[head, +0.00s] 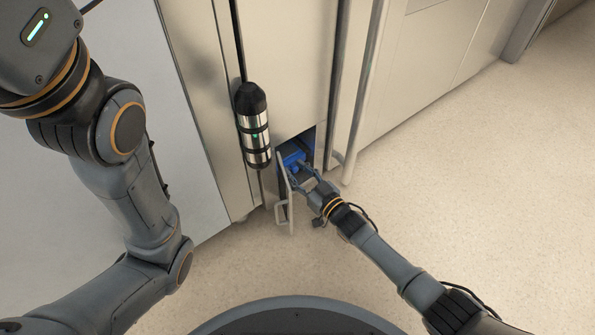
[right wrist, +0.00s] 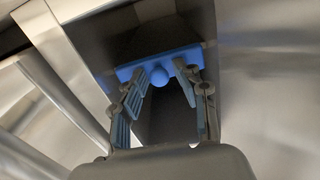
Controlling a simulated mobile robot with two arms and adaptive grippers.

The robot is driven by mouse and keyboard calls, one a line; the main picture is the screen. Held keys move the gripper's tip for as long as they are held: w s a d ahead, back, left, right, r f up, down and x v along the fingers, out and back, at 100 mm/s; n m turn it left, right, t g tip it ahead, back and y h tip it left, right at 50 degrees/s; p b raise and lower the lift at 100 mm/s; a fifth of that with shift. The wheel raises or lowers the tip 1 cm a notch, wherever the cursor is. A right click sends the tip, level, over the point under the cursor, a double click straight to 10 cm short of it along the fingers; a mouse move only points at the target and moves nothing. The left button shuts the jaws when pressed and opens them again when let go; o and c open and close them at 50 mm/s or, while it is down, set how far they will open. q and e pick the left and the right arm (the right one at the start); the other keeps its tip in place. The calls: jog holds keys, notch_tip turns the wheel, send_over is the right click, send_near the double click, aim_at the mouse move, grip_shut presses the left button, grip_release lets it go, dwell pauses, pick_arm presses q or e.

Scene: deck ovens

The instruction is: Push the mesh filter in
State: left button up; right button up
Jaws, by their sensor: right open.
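The mesh filter shows as a blue piece (head: 293,160) inside a low opening in the steel cabinet in the head view. In the right wrist view its blue front bar (right wrist: 160,63) with a round knob (right wrist: 159,76) sits in the dark recess. My right gripper (head: 309,170) reaches into the opening; in the right wrist view its fingers (right wrist: 165,75) are apart, one on each side of the knob, with tips at or very near the bar. I cannot tell whether they touch. The mesh behind the bar is hidden. My left gripper is out of view; only its arm shows.
A small open door with a handle (head: 283,213) stands at the left of the opening, close to my right gripper. A vertical steel pipe (head: 362,90) runs to the right of it. A black and silver cylinder (head: 253,125) hangs on the cabinet front. The floor (head: 470,180) at right is clear.

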jog(key=v, duration=1.2)
jog(key=shift+d, duration=0.1)
